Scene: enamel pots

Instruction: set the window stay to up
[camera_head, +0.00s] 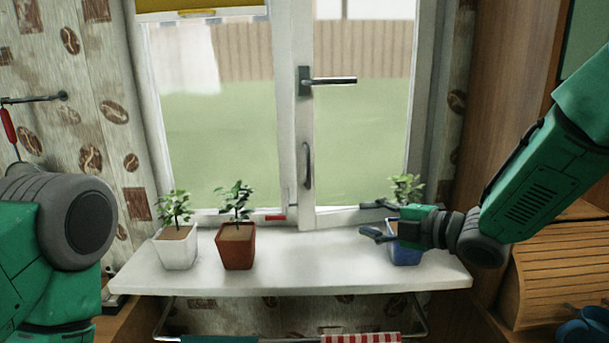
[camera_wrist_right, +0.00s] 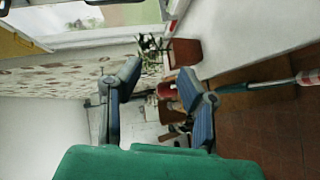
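The window stay (camera_head: 275,217) is a small lever with a red tip, low on the white window frame near the sill, left of the right sash's lower corner. It lies about level, its red end to the left. A small red part that may be it shows at the top of the right wrist view (camera_wrist_right: 171,25). My right gripper (camera_head: 367,219) is open and empty, in front of the blue pot, to the right of the stay and apart from it; its spread fingers also show in the right wrist view (camera_wrist_right: 156,80). My left gripper is out of view.
A white pot (camera_head: 177,249) and a red-brown pot (camera_head: 238,249) with plants stand on the left of the sill (camera_head: 310,275). A blue pot (camera_head: 407,256) is partly behind my right gripper. The sill's middle is clear. A window handle (camera_head: 330,81) is higher up.

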